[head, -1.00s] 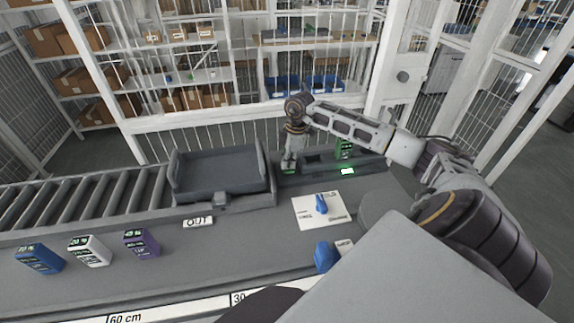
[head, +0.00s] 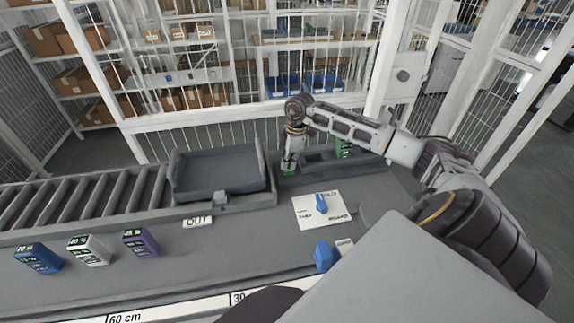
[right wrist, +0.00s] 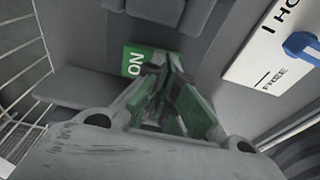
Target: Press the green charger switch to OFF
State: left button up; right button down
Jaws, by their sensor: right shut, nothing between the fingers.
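The green charger switch (right wrist: 133,62) shows in the right wrist view as a green face with the white word ON. The rest of it is hidden behind my fingers. My right gripper (right wrist: 172,68) is shut and empty, its fingertips right at the switch; contact is hard to judge. In the head view my right gripper (head: 289,168) points down at the left end of the dark charger (head: 318,166). A green battery pack (head: 344,148) stands in the charger, partly behind my arm. No lit lamp shows on the charger front. My left gripper is not in view.
A grey tray (head: 178,192) sits left of the charger by the roller conveyor (head: 80,205). Blue (head: 38,258), white (head: 88,250) and purple (head: 140,243) packs stand front left. A white card (head: 307,221) with a blue tag (head: 321,203) lies right of centre.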

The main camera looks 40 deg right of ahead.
jog(key=shift+r+p, duration=0.3)
jog(key=shift+r, duration=0.2)
jog(key=shift+r+p, duration=0.3)
jog(key=shift+r, duration=0.1)
jog(key=shift+r+p, duration=0.3)
jog(key=shift+r, duration=0.1)
jog(key=shift+r+p, duration=0.6)
jog(key=shift+r, duration=0.6)
jog(key=shift+r+p, duration=0.4)
jog(key=shift+p, duration=0.15)
jog(key=shift+r+p, duration=0.35)
jog(key=shift+r, duration=0.2)
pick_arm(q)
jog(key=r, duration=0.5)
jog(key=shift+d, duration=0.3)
